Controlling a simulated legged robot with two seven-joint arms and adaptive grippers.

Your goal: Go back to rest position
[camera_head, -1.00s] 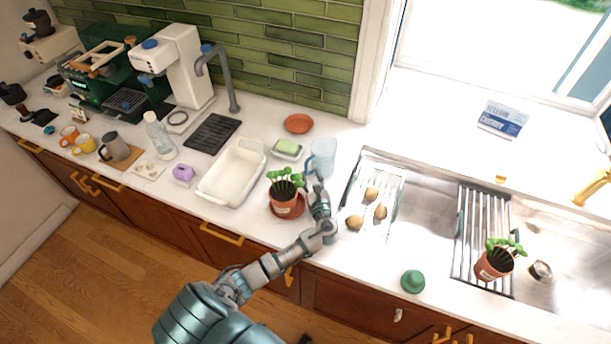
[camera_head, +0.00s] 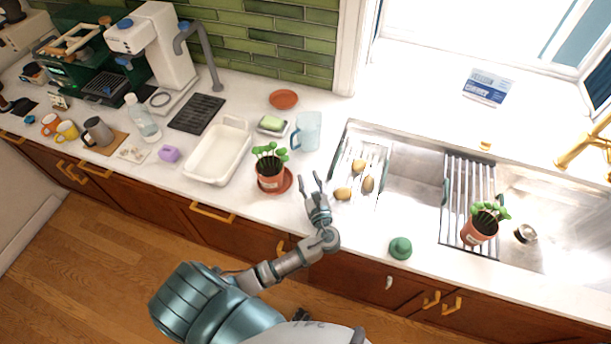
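My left gripper (camera_head: 311,187) is open and empty above the counter's front part. Its fingers are spread and point toward the back. It is right of a potted plant (camera_head: 269,168) that stands on a terracotta saucer (camera_head: 287,183), and apart from it. The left arm reaches in from the bottom of the head view, over the floor and the counter edge.
A blue pitcher (camera_head: 307,131) stands behind the gripper. A second potted plant (camera_head: 480,224) stands on the other rack. A green domed object (camera_head: 400,248) sits at the front edge.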

